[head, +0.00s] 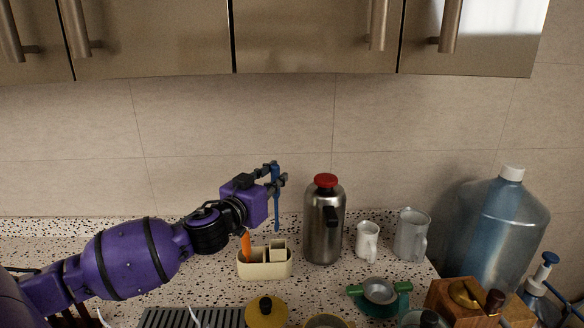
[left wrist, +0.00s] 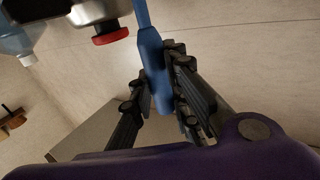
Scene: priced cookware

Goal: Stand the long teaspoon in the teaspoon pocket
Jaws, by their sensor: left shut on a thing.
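My left gripper (head: 274,176) is shut on a blue long teaspoon (head: 277,212), which hangs roughly upright with its lower end downward. In the left wrist view the blue handle (left wrist: 153,55) lies between the dark fingers (left wrist: 158,98). A cream caddy (head: 263,270) stands on the counter below the gripper. An orange utensil (head: 246,246) stands in its left part, and a raised square pocket is at its right. The teaspoon's lower end shows above this right part, apart from it in the picture; its depth relative to the caddy is hard to tell. My right gripper is not in view.
A steel flask with a red lid (head: 323,225) stands close to the right of the caddy. Beyond it are a white jug (head: 367,241), a grey pitcher (head: 411,236) and a large water bottle (head: 495,228). A yellow-lidded pot (head: 265,312) is in front. Cabinets (head: 310,38) hang above.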

